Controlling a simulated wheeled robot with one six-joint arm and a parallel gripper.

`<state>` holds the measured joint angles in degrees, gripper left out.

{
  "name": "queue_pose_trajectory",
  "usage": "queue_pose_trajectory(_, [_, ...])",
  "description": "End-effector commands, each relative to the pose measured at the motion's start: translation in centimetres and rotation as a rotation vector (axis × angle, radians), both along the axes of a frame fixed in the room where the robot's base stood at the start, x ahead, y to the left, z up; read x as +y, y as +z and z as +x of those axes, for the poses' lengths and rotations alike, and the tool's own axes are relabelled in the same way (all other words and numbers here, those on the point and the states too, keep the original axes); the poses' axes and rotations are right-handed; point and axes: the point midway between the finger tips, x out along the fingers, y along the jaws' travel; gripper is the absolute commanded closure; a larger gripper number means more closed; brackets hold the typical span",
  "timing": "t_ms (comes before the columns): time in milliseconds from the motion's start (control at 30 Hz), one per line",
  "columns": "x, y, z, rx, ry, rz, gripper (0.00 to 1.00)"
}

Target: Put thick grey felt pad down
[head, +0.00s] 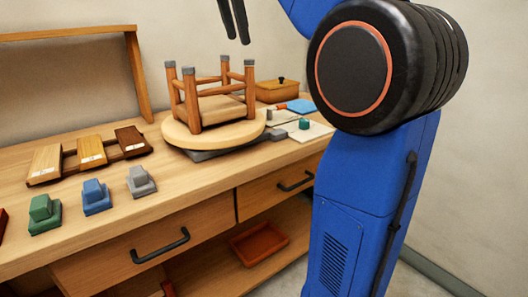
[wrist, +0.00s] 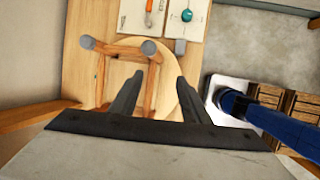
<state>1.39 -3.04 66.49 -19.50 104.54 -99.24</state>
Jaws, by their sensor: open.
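A wooden stool (head: 212,112) stands upside down on a round pale wooden disc (head: 176,135), legs up. Its leg ends carry grey caps, such as the front one (head: 188,70); two caps show in the wrist view, at left (wrist: 87,43) and right (wrist: 148,47). I cannot tell which grey piece is the thick felt pad. A stepped grey block (head: 141,181) sits on the bench at the right end of a row. My gripper (head: 237,38) is open and empty above the stool; in the wrist view its fingers (wrist: 160,78) spread over the stool and disc.
Green (head: 44,213) and blue (head: 96,196) blocks and a rack of wooden samples (head: 90,153) are on the bench (head: 112,217). A wooden box (head: 278,91) and white cards (head: 308,131) lie at the right. A red tray (head: 259,243) is on the shelf below.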

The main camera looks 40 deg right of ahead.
Motion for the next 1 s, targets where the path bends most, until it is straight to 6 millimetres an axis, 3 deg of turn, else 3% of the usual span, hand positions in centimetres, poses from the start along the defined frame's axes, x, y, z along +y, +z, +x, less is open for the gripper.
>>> queue_pose_trajectory(267, [2.3,-8.3,-5.5,-0.170,-0.311,0.148,0.57])
queue_pose_trajectory(467, [4.1,-15.9,-10.1,-0.275,-0.566,0.282,0.57])
queue_pose_trajectory(900, [8.1,-35.6,-21.3,-0.419,-1.193,0.604,0.57])
queue_pose_trajectory(1000, [8.7,-39.4,-23.3,-0.432,-1.313,0.660,0.57])
